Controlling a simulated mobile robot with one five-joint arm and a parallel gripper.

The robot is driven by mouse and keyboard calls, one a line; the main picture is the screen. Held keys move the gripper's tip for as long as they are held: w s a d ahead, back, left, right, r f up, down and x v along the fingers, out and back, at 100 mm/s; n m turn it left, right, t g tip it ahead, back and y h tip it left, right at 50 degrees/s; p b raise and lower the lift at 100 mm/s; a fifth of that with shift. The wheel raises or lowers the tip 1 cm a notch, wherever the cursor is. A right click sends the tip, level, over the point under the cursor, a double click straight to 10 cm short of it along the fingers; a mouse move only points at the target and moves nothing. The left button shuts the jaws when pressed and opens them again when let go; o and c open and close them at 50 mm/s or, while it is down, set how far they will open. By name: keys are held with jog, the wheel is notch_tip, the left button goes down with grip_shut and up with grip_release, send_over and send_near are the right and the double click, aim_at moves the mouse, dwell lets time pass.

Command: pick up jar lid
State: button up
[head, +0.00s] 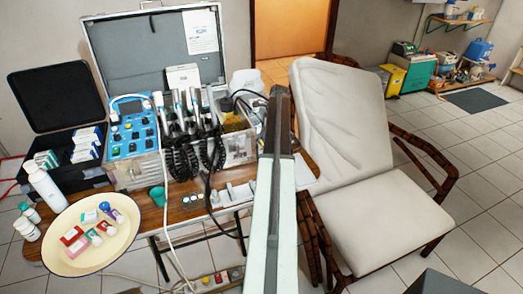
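I cannot pick out a loose jar lid for certain. A small teal object (157,195) on the wooden table could be a lid or a small cup; it is too small to tell. Small grey and white pieces (190,203) lie to the right of it. A long pale and black link of mine rises through the middle of the head view and hides part of the table's right end and the chair's left side. I cannot see my gripper's fingers.
A cream tray (75,268) holding small boxes and bottles sits at the table's (222,222) left end. Bottles (42,185) stand beside it. A blue dental unit (133,135) and hoses (183,158) fill the back.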

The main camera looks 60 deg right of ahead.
jog(key=shift+f, duration=0.2)
jog(key=c, duration=1.1)
jog(key=shift+r, duration=0.1)
notch_tip(320, 180, up, 10)
jog(key=p, duration=1)
